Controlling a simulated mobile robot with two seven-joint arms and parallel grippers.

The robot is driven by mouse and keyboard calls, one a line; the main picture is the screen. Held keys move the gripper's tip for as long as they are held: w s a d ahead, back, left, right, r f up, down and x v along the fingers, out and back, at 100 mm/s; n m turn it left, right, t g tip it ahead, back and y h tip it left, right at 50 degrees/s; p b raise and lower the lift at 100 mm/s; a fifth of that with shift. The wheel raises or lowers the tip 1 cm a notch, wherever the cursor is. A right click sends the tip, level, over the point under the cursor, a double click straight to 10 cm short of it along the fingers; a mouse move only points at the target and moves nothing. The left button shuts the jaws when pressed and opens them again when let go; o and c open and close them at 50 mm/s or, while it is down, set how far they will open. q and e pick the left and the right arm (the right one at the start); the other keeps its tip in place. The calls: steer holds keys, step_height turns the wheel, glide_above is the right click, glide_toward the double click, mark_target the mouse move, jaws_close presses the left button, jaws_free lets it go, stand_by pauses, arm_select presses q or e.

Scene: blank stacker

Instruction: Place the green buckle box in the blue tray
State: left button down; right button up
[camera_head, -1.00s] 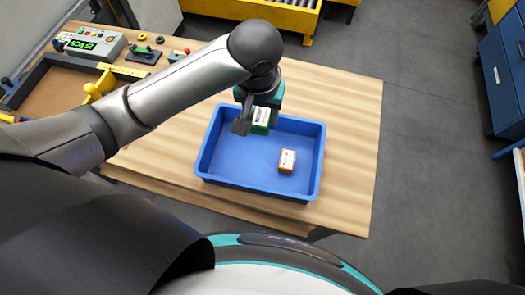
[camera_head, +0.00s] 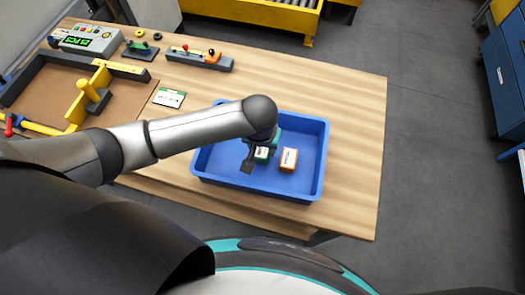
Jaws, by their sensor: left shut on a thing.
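The blue tray (camera_head: 317,150) sits on the wooden table. The green buckle box (camera_head: 262,153) is inside the tray area, left of the orange box, and partly hidden by my left gripper. My left gripper (camera_head: 254,157) reaches down into the tray from above and is shut on the green box. Whether the box touches the tray floor is hard to tell. An orange box (camera_head: 288,160) with a white label lies in the tray just right of the green box. My right gripper is not in view.
A grey fixture with yellow clamps (camera_head: 92,92) stands at the left of the table (camera_head: 340,95). A green and white card (camera_head: 169,97) lies behind the tray. A control box (camera_head: 88,39) and a grey block with knobs (camera_head: 199,58) are at the back. Table right of the tray is clear.

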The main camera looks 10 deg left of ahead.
mark_target(261, 155)
arm_select(q)
steer(key=shift+f, duration=0.95)
steer(key=shift+f, duration=0.1)
steer(key=shift+c, duration=1.7)
jaws_free()
steer(key=r+p, duration=0.1)
steer(key=r, duration=0.3)
steer(key=s+r+p, duration=0.1)
steer(key=r, duration=0.3)
steer(key=r+p, duration=0.1)
steer(key=r, duration=0.3)
steer(key=shift+s, duration=0.4)
